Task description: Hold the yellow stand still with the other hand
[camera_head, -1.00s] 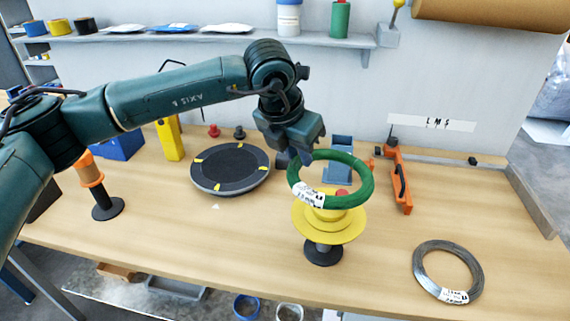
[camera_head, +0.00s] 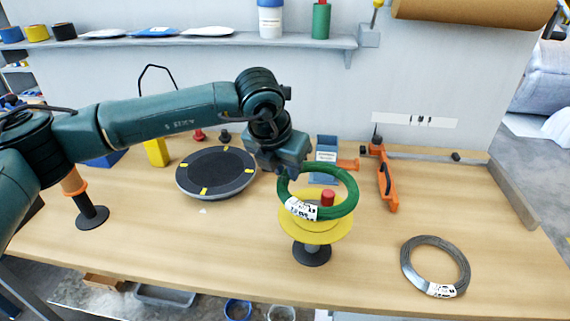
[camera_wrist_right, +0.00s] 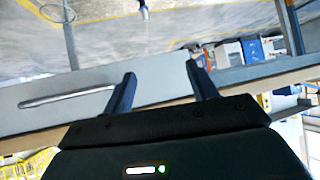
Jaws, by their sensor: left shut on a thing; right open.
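The yellow stand (camera_head: 316,229) is upright on the workbench, with a black round base and a red knob (camera_head: 327,198) on top. A green coil (camera_head: 347,203) with a white label is tilted above and around the top of the stand. My left gripper (camera_head: 290,172) is shut on the far left side of the coil. Whether the coil touches the stand's yellow flange, I cannot tell. My right gripper (camera_wrist_right: 160,85) is open and empty in the right wrist view. It is out of the head view, and the stand is not in the right wrist view.
A grey wire coil (camera_head: 405,262) lies on the bench to the right. A black turntable (camera_head: 216,172) with yellow marks sits to the left. An orange clamp-like tool (camera_head: 386,180) lies behind on the right. The front middle of the bench (camera_head: 190,250) is clear.

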